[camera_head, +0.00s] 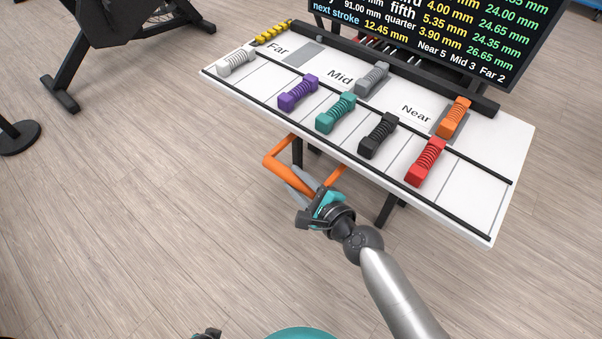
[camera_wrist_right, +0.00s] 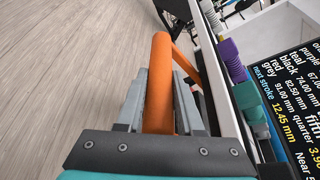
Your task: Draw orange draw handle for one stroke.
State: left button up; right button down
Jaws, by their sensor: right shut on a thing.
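The orange draw handle (camera_head: 285,153) is a bent bar that sticks out below the front edge of the white board in the head view. My right gripper (camera_head: 314,186) is shut on its near bar, below the board edge. In the right wrist view, the orange bar (camera_wrist_right: 160,85) runs lengthwise between the two grey fingers. A small dark part at the bottom edge of the head view may be my left gripper (camera_head: 207,335); its fingers are not clear.
The white board (camera_head: 478,217) carries white, purple, teal, black, red, grey and orange spring-like pieces in lanes. Labels read Far, Mid and Near. A dark screen (camera_head: 440,35) stands behind. A dark leg (camera_head: 387,210) is close to my right gripper.

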jog(key=shift+s+a+p, duration=0.75)
jog(key=shift+s+a, duration=2.65)
jog(key=shift+s, duration=1.3)
jog(key=shift+w+d+f+b, duration=0.1)
jog(key=shift+w+d+b, duration=0.2)
jog(key=shift+w+d, duration=1.2)
jog(key=shift+w+d+f+b, duration=0.1)
jog(key=shift+w+d+b, duration=0.2)
jog(key=shift+w+d, duration=1.15)
jog(key=shift+w+d+f+b, duration=0.1)
jog(key=shift+w+d+b, duration=0.2)
jog(key=shift+w+d, duration=1.15)
jog(key=shift+w+a+r, duration=0.1)
jog(key=shift+w+a, duration=0.55)
jog(key=shift+c, duration=2.3)
grip_release()
jog(key=shift+r, duration=0.2)
